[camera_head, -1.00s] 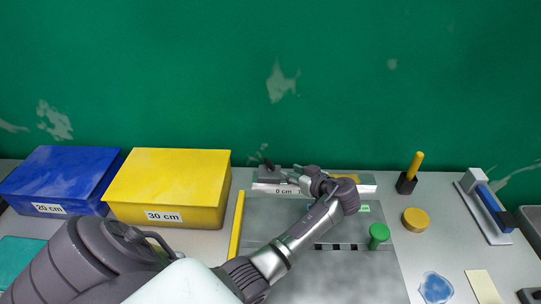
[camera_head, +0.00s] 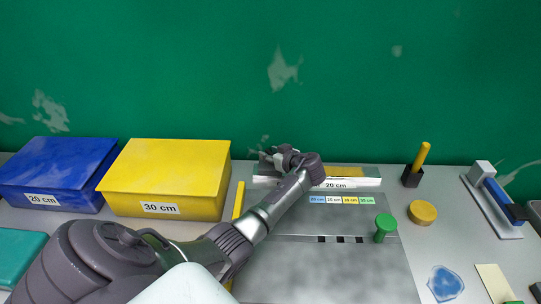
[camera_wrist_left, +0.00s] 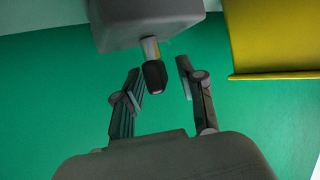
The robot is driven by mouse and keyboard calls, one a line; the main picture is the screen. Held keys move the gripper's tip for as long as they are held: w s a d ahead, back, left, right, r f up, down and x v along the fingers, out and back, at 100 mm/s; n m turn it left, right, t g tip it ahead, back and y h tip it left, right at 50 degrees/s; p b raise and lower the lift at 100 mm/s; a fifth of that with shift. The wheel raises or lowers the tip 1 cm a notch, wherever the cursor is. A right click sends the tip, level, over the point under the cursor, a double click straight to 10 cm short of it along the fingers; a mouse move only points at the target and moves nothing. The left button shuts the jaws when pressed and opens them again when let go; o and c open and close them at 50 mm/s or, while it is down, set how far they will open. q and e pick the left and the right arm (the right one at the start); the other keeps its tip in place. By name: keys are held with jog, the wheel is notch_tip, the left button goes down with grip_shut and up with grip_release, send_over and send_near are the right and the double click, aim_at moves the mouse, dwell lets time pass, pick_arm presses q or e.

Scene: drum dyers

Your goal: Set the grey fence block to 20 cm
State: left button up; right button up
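The grey fence block (camera_wrist_left: 145,24) fills the top of the left wrist view. A black knob (camera_wrist_left: 154,75) on a short metal stem sticks out of it. My left gripper (camera_wrist_left: 162,82) is open, with one finger on each side of the knob and gaps on both sides. In the head view my left gripper (camera_head: 284,157) is at the left end of the pale rail (camera_head: 365,183) and hides most of the block. The rail's 20 cm label (camera_head: 335,185) shows right of my wrist; the 0 cm label is hidden. My right gripper is out of view.
A yellow piece (camera_head: 345,171) lies along the rail. A yellow 30 cm box (camera_head: 165,180) and a blue 20 cm box (camera_head: 55,175) stand left. A green knob (camera_head: 384,228) is on the grey plate (camera_head: 320,270). A yellow-handled tool (camera_head: 420,160) stands right of the rail.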

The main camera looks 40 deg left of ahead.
pick_arm(q)
grip_shut()
